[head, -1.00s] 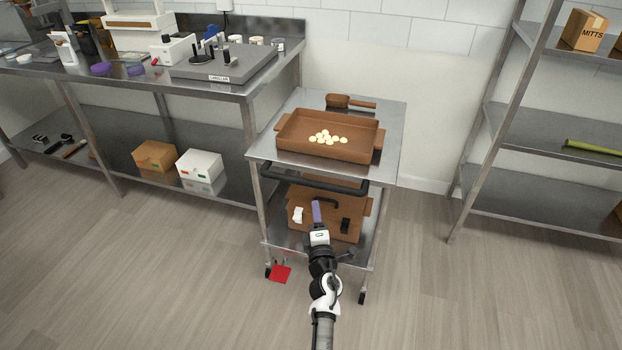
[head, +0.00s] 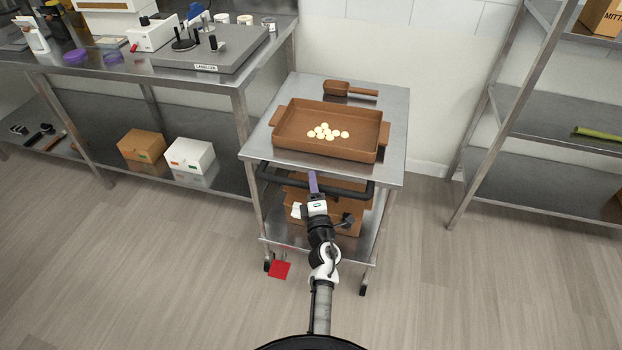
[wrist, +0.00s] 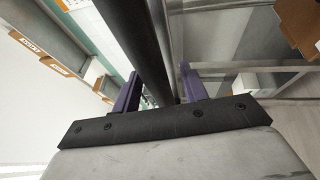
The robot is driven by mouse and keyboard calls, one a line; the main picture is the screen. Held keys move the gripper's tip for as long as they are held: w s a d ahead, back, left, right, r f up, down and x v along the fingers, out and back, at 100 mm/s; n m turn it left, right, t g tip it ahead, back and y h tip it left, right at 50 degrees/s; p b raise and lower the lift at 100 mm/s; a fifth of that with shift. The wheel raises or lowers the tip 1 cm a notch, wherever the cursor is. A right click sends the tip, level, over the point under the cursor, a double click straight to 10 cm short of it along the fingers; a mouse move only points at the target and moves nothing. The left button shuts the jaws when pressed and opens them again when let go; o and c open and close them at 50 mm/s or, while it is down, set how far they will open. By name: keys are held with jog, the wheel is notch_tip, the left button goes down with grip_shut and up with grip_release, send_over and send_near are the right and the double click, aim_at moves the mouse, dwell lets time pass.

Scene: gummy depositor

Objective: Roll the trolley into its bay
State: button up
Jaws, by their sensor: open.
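The trolley (head: 394,154) is a steel two-shelf cart on casters. It stands between the steel bench and the shelf rack. Its black bar handle (head: 273,183) runs across the near side below the top shelf. My gripper (head: 313,180) is at the middle of the handle with purple fingers open. In the wrist view the dark handle bar (wrist: 140,45) passes between the two spread fingers; I cannot tell whether either finger touches it. A brown tray (head: 285,148) of pale pieces and a brown scoop (head: 340,89) sit on top. My arm hides part of the lower shelf. Bay markings cannot be made out.
A red square plate (head: 279,270) is low by the trolley's near-left caster. The steel bench (head: 180,86) stands close on the left, with boxes on its lower shelf. A shelf rack (head: 520,160) stands to the right. Floor between trolley and rack is clear.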

jog(key=shift+s, duration=0.1)
jog(key=shift+c, duration=0.2)
grip_shut()
jog(key=shift+r, duration=0.1)
